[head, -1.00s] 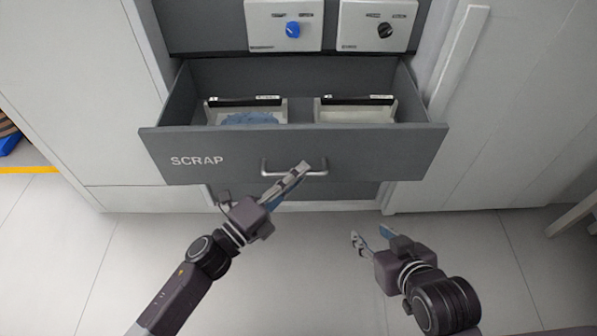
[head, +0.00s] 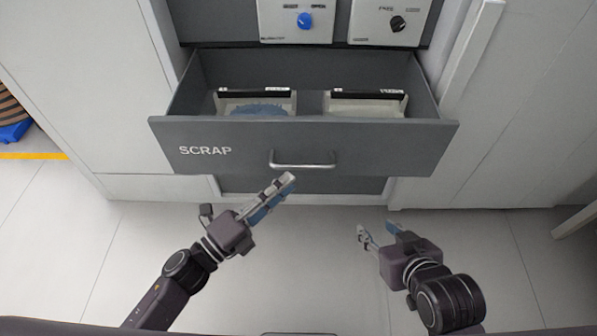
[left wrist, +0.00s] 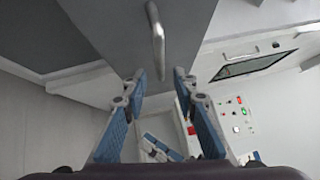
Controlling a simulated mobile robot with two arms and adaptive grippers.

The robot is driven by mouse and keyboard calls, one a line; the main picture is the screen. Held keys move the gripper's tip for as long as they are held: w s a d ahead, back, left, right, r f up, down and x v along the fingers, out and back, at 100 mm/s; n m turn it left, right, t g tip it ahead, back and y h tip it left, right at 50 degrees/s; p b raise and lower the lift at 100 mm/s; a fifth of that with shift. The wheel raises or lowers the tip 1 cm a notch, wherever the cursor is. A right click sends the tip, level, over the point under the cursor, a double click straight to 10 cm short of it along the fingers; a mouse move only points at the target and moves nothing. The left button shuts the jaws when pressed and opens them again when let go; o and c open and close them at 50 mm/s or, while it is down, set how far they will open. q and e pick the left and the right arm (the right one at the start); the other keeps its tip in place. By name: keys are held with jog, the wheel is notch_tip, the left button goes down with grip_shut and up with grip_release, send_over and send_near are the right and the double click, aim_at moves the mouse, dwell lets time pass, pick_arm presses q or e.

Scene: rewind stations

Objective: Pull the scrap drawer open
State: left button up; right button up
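The grey scrap drawer (head: 400,150) is pulled well out of its cabinet in the head view, with "SCRAP" lettered on its front. Its silver bar handle (head: 303,166) is on the drawer front and also shows in the left wrist view (left wrist: 156,40). My left gripper (head: 285,184) is just below the handle and apart from it. In the left wrist view its fingers (left wrist: 157,82) are spread with nothing between them. My right gripper (head: 378,232) is in front of the drawer at the lower right, its fingers apart and empty.
Two bins (head: 255,104) and (head: 365,105) stand inside the drawer; the left one holds blue material. Panels with a blue knob (head: 304,20) and a black knob (head: 397,23) are above. White cabinet sides flank the drawer. The floor (head: 310,270) in front is clear.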

pick_arm(q)
jog(key=v, duration=0.4)
jog(key=shift+s+a, duration=0.3)
jog(key=shift+f, duration=0.1)
